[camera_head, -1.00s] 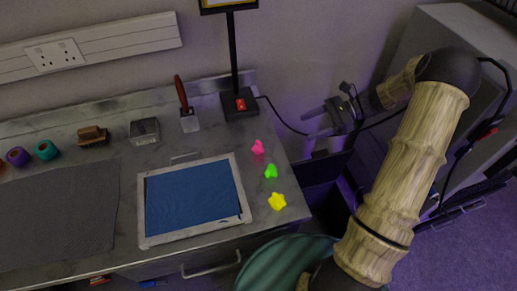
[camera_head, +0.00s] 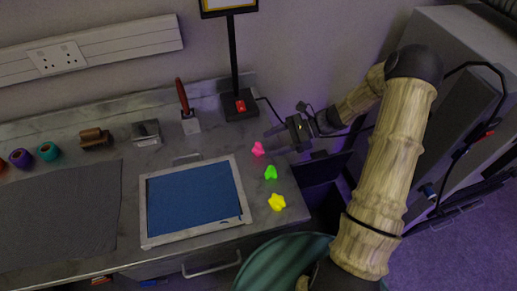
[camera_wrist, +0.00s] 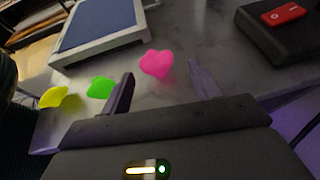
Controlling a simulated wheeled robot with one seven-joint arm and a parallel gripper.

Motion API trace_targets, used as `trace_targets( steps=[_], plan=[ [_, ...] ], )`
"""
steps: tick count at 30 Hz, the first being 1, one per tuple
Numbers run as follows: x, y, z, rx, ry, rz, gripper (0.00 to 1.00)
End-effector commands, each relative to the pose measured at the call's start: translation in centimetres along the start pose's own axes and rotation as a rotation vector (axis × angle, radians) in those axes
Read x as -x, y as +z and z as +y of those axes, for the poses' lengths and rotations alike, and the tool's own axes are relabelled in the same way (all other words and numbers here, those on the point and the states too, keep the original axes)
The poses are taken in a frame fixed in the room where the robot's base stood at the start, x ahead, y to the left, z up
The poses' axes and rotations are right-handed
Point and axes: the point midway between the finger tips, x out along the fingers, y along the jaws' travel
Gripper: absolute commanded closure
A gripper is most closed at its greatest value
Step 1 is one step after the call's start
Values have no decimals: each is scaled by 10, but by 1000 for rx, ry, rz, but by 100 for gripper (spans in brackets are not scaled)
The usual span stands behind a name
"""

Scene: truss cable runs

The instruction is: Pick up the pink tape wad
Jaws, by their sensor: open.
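The pink tape wad (camera_head: 258,149) lies on the grey bench top near its right edge, behind a green wad and a yellow wad. In the wrist view the pink wad (camera_wrist: 157,64) shows just beyond the fingertips, between their lines. My gripper (camera_head: 272,142) is open and empty, close to the right of the pink wad in the head view. In the wrist view my gripper's two fingers (camera_wrist: 161,78) stand apart with the bench top showing between them. I cannot tell the exact height of the fingers above the bench.
The green wad (camera_head: 271,172) and yellow wad (camera_head: 277,202) lie in front of the pink one. A framed blue screen (camera_head: 195,198) lies to their left. A black lamp base with a red switch (camera_head: 240,106) stands behind. A dark bin (camera_head: 322,190) is below the bench's right edge.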

Motion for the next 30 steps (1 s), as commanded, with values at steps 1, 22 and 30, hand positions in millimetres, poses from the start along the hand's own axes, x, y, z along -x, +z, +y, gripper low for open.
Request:
trace_targets(
  steps=[1, 22, 30],
  plan=[
    [0, 0, 0, 0, 0, 0, 38],
    [-51, 2, 6, 0, 0, 1, 38],
    [-52, 1, 6, 0, -1, 1, 38]
  ],
)
